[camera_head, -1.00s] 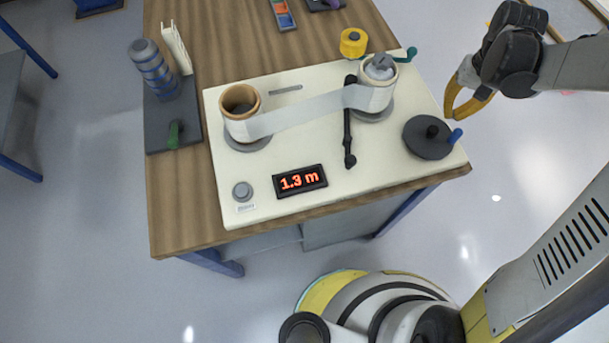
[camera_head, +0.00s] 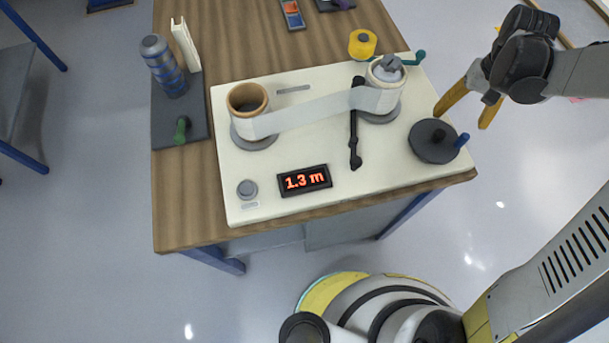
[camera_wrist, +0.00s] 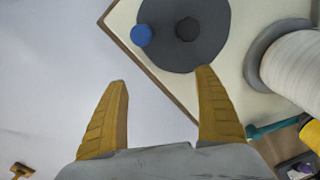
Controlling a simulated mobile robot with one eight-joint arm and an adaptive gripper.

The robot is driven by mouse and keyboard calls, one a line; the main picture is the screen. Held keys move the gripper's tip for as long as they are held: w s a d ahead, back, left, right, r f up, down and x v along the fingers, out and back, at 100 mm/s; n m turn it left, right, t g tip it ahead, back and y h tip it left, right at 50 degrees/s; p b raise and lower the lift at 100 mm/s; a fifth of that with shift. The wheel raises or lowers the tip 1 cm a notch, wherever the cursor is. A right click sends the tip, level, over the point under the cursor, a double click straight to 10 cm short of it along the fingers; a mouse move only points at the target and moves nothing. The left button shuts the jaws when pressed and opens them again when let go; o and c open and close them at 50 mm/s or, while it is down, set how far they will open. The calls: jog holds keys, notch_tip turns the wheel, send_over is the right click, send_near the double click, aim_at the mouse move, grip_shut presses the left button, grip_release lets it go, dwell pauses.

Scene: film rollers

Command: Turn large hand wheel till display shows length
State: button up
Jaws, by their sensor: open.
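The large hand wheel (camera_head: 434,141) is a dark grey disc with a black hub and a blue knob (camera_head: 462,140), at the right end of the cream board. In the wrist view the wheel (camera_wrist: 205,50) and its blue knob (camera_wrist: 141,36) lie beyond my fingertips. The display (camera_head: 305,180) reads 1.3 m in red at the board's front. My gripper (camera_head: 463,112) has yellow fingers, spread apart and empty, at the upper right of the wheel. The wrist view also shows the open fingers (camera_wrist: 162,76), with the knob between their directions and apart from them.
A film strip (camera_head: 310,110) runs between a left roller (camera_head: 247,104) and a right roller (camera_head: 384,90). A teal crank (camera_head: 415,58) and yellow roll (camera_head: 362,43) are behind. Floor right of the table is clear.

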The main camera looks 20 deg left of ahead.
notch_tip(320, 180, up, 7)
jog(key=p, duration=0.4)
jog(key=shift+p, duration=0.4)
jog(key=shift+r, duration=0.1)
jog(key=s+r+t, duration=0.3)
jog(key=s+r, duration=0.4)
jog(key=s, duration=0.2)
jog(key=s+d+r+m+t, duration=0.1)
jog(key=s+r+t, duration=0.3)
jog(key=s, duration=0.6)
notch_tip(320, 180, up, 3)
jog(key=shift+d+f, duration=0.15)
jog(key=shift+d, duration=0.05)
